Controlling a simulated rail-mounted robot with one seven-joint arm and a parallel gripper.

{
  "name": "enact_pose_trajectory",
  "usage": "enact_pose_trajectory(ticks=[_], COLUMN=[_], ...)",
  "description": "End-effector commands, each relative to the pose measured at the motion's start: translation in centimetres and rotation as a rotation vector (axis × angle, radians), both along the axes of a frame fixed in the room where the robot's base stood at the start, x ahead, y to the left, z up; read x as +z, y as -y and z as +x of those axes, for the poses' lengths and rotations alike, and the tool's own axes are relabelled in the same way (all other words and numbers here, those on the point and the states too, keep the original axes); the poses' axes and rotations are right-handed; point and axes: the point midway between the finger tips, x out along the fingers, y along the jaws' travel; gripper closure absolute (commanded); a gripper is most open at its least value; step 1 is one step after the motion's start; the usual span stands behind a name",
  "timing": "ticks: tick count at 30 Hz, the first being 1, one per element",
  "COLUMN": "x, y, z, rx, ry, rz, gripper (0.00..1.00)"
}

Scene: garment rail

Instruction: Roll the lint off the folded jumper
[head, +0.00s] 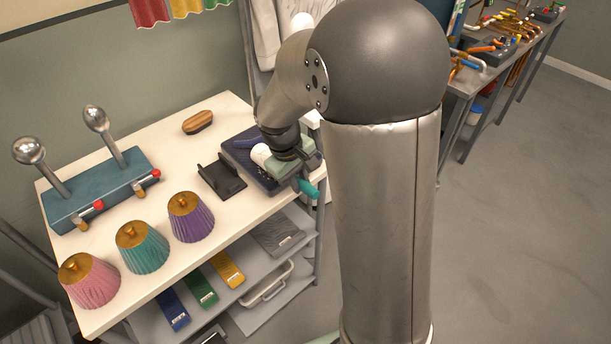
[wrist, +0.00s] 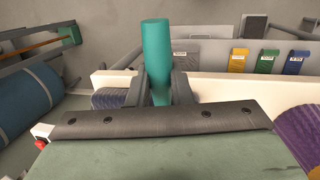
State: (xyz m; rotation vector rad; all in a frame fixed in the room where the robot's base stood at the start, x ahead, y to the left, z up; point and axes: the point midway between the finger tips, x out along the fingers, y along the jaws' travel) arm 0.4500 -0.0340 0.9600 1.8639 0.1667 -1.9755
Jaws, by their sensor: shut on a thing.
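The folded jumper (head: 243,164) is dark blue and lies at the right end of the white table; part of it is hidden under my wrist. A bluish ribbed piece of it (wrist: 108,98) shows in the wrist view, left of the fingers. My gripper (head: 301,181) is shut on the teal handle (head: 310,189) of the lint roller; the handle also stands between both fingers in the wrist view (wrist: 157,50). The roller's white head (head: 261,154) is over the jumper. I cannot tell whether it touches. No lint is visible at this size.
A black cradle (head: 221,180) stands empty just left of the jumper. A wooden-backed brush (head: 198,122) lies behind it. Purple (head: 190,217), teal (head: 142,248) and pink (head: 88,281) pleated shades line the front edge.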

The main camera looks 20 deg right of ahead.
Motion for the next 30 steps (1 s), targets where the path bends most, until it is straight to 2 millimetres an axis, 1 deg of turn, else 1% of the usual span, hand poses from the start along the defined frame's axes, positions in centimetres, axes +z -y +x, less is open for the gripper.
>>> enact_pose_trajectory(ticks=[7,15,19,23,30], x=[-0.1,0.1,0.1,0.2,0.1], y=[-0.7,-2.7,-3.3,-3.2,-1.7], z=[-0.4,-1.1,-1.4,-1.3,-0.7], rx=[0.0,0.003,0.001,-0.001,-0.003], ry=[-0.003,-0.002,-0.002,-0.002,0.0], rz=[0.0,0.0,-0.001,-0.001,0.0], gripper=[1.0,1.0,1.0,1.0,1.0])
